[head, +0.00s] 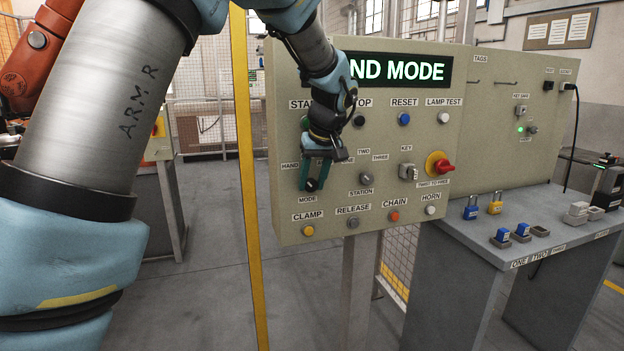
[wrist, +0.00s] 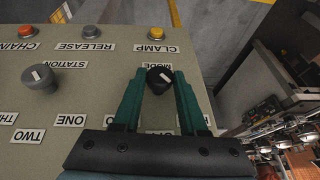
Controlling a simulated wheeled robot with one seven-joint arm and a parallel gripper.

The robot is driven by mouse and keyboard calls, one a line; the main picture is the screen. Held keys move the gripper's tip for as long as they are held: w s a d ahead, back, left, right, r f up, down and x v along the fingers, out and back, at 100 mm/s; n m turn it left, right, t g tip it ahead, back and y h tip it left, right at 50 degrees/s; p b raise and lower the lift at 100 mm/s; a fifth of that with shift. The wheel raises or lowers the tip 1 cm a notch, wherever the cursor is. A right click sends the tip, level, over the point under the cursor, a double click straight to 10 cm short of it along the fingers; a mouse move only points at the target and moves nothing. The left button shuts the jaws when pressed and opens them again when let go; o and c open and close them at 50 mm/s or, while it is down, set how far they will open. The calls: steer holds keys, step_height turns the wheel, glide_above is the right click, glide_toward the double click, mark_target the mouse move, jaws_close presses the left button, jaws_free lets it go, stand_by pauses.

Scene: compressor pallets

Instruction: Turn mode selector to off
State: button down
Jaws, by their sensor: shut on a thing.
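The mode selector (head: 311,185) is a black knob above the MODE label, low on the left of the beige control panel (head: 385,225).
The station selector (head: 366,179) is right of my gripper, and the red emergency knob (head: 440,167) is further right. The yellow clamp button (head: 307,231) is just below. A grey table (head: 470,236) with padlocks stands at the right. A yellow post (head: 247,180) stands left of the panel.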

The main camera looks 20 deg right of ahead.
steer(key=y+p, duration=0.2)
steer(key=y, duration=0.1)
steer(key=shift+d+m+t+y, duration=0.3)
steer(key=shift+d+m, duration=0.05)
steer(key=shift+m, duration=0.05)
steer(key=shift+d+f+m+t+y+p, duration=0.1)
steer(key=shift+m+t+y+p, duration=0.1)
steer(key=shift+y+p, duration=0.6)
steer(key=shift+d+f+m+t+y+p, duration=0.1)
steer(key=shift+m+t+y+p, duration=0.2)
steer(key=shift+y, duration=0.8)
steer(key=shift+c, duration=2.3)
jaws_free()
steer(key=b+v, duration=0.2)
steer(key=v, duration=0.8)
steer(key=shift+d+r+b, duration=0.2)
steer(key=shift+d+b, duration=0.1)
steer(key=shift+b, duration=0.05)
steer(key=shift+s, duration=0.15)
